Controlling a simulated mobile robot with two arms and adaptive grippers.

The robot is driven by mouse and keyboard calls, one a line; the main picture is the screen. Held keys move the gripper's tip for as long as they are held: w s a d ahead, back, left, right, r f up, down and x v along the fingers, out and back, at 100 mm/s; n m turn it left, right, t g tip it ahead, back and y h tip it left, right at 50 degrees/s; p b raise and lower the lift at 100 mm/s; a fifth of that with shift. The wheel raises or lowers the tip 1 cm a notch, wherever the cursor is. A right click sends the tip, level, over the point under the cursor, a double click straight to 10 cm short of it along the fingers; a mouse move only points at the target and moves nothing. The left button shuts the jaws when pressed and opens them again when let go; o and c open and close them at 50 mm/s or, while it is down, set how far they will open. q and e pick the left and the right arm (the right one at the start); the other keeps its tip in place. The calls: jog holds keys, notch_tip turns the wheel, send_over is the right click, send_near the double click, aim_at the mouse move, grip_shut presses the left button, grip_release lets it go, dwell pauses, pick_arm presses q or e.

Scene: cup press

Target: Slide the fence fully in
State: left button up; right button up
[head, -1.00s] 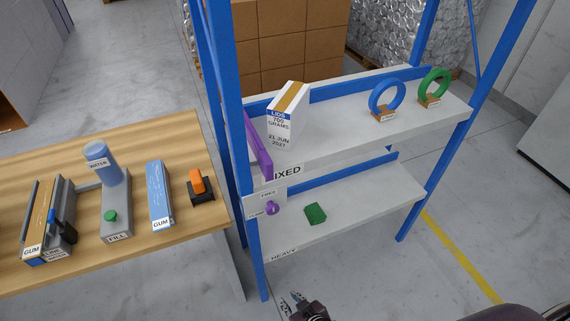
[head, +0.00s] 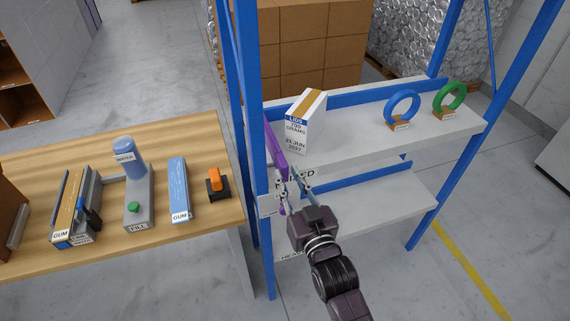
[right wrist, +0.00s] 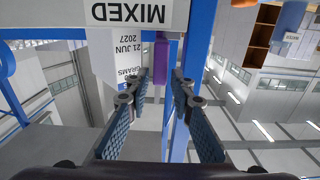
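My right gripper (head: 295,187) is at the shelf's front left corner, just below the fence's front end. Its fingers are spread with a gap between them. In the right wrist view, a purple part (right wrist: 160,55) shows beyond the gap between the fingertips (right wrist: 160,82); contact cannot be told. My left gripper is out of view.
Blue posts (head: 252,150) stand close beside the gripper. A blue ring (head: 388,106) and a green ring (head: 436,101) stand farther right on the upper shelf. The wooden table (head: 110,145) at left holds the filler (head: 137,200), gum boxes (head: 178,190) and an orange-topped block (head: 215,180).

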aim_at(286, 171)
jog(key=shift+p+x, duration=0.35)
jog(key=shift+x, duration=1.85)
grip_shut()
